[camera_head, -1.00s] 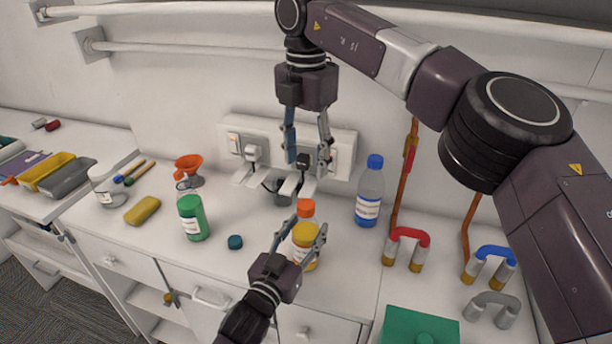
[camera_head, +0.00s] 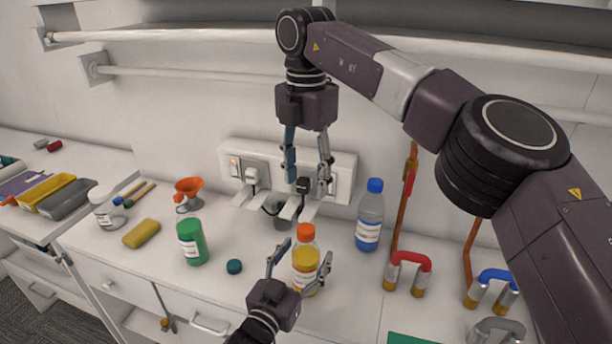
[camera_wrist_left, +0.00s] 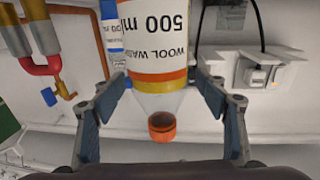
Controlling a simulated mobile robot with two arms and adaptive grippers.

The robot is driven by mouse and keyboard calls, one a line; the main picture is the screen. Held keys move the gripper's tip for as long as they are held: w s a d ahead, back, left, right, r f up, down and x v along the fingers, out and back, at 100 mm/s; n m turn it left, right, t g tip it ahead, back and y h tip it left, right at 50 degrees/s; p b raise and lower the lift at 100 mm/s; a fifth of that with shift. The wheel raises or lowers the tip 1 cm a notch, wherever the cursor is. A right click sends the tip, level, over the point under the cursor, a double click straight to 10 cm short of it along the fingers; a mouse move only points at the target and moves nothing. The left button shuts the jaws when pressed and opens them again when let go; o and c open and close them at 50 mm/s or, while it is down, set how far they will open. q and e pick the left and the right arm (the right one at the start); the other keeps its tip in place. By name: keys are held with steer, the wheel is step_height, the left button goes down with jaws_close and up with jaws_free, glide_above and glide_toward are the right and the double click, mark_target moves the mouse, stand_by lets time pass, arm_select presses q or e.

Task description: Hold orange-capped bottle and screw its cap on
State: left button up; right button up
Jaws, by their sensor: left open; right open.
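The orange-capped bottle (camera_head: 306,284) stands upright on the bench, with yellow contents and a white label; its orange cap (camera_head: 306,232) shows at the top. My left gripper (camera_head: 304,258) is open, its fingers on either side of the bottle. In the left wrist view the bottle (camera_wrist_left: 158,62) appears upside down between the spread fingers, with visible gaps. An orange ring with a dark middle (camera_wrist_left: 162,127) shows at its neck end. My right gripper (camera_head: 308,178) is open and empty, pointing down above and behind the bottle, near the wall sockets.
A blue-capped bottle (camera_head: 370,215) stands right of the orange-capped one. A green bottle (camera_head: 192,242) and a loose teal cap (camera_head: 234,266) are left. Red-handled (camera_head: 409,272) and blue-handled (camera_head: 492,288) pieces stand further right. Plugs and sockets (camera_head: 250,172) line the wall behind.

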arm_select(q)
steer(key=v, duration=1.1)
steer(key=shift+s, duration=0.35)
steer(key=shift+a, duration=0.15)
